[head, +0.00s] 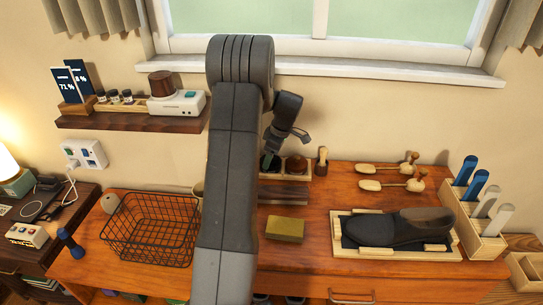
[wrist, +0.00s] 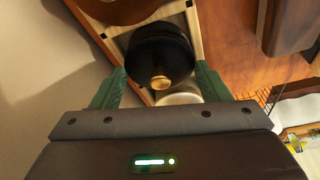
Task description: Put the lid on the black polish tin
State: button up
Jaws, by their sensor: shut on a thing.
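My gripper (wrist: 160,80) is shut on a round black lid (wrist: 158,48) with a brass knob, its green fingers on either side. In the head view my gripper (head: 271,148) is low over the left part of a small wooden tray (head: 290,177) at the back of the bench. The black polish tin cannot be told apart from the lid, so I cannot tell whether the lid touches it. A brown tin (head: 296,164) sits in the tray just to the right; it also shows at the top of the wrist view (wrist: 118,8).
A wire basket (head: 150,230) stands left of my arm. A yellow block (head: 285,229) lies in front of the tray. A small brush (head: 322,160) stands right of the tray. A black shoe (head: 395,230) rests in a wooden holder at right. A shelf (head: 130,121) hangs at upper left.

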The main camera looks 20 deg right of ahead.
dwell(0.4)
jog(key=o, duration=1.1)
jog(key=shift+o, duration=0.2)
jog(key=shift+r+p, duration=1.6)
jog(key=shift+r, duration=1.9)
grip_shut()
